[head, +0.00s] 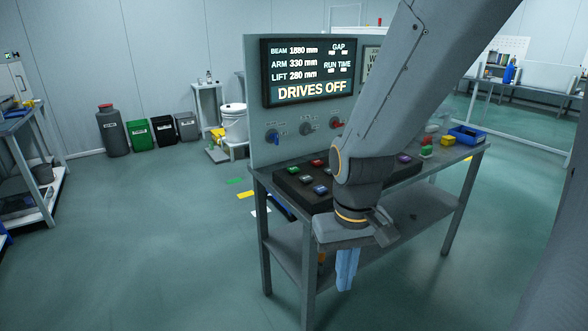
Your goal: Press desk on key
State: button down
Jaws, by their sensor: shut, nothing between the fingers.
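A dark key desk (290,188) lies on the table in front of an upright panel. My gripper (347,283) points down, shut and empty, in front of the table's near edge, apart from the keys. My arm hides the middle of the key desk.
The panel's display (308,75) reads "DRIVES OFF". Knobs, including a blue one (273,136) and a red one (337,123), sit below it. A blue bin (467,135) stands at the table's right end. The floor to the left is mostly clear.

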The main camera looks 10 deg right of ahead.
aim_at(292, 169)
jog(key=u, duration=0.5)
jog(key=k, duration=0.65)
jog(key=u, duration=0.8)
jog(key=i, duration=1.2)
jog(key=z, duration=0.95)
jog(key=i, duration=0.3)
jog(key=z, duration=0.35)
